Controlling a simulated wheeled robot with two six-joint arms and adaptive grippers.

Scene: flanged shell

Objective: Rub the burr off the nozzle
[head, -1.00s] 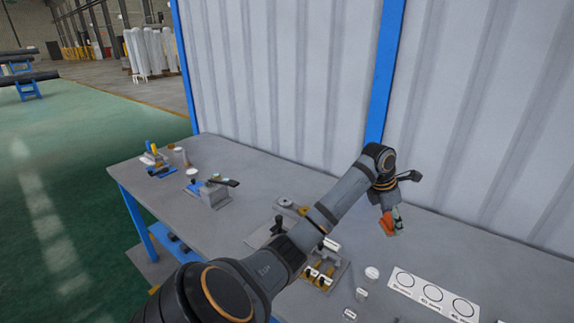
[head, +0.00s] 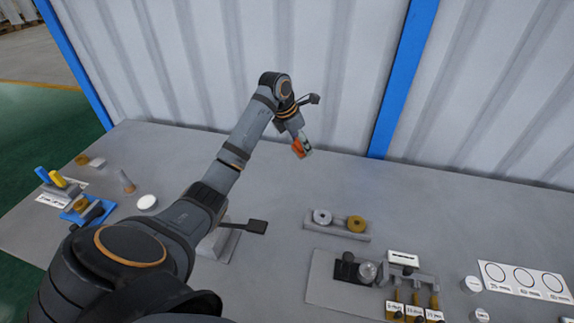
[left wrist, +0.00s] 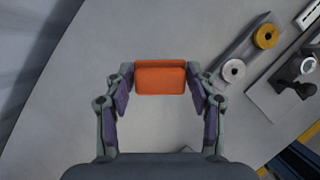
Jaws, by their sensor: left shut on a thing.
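My left gripper (head: 301,147) is shut on an orange block (head: 298,149), held above the back of the table near the wall. In the left wrist view the orange block (left wrist: 160,77) sits between the two fingertips (left wrist: 160,68). I cannot tell for sure which thing is the nozzle. A dark fixture with a rounded clear-grey part (head: 367,271) stands on a grey plate at the front right, apart from the gripper. No burr can be made out at this size. My right gripper is not in view.
A stand with a grey ring (head: 322,217) and a brass ring (head: 356,224) is right of the gripper. A rack of labelled brass-coloured pieces (head: 415,297) and a card with circles (head: 523,280) lie farther right. Small items, including a blue holder (head: 88,211), crowd the left end.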

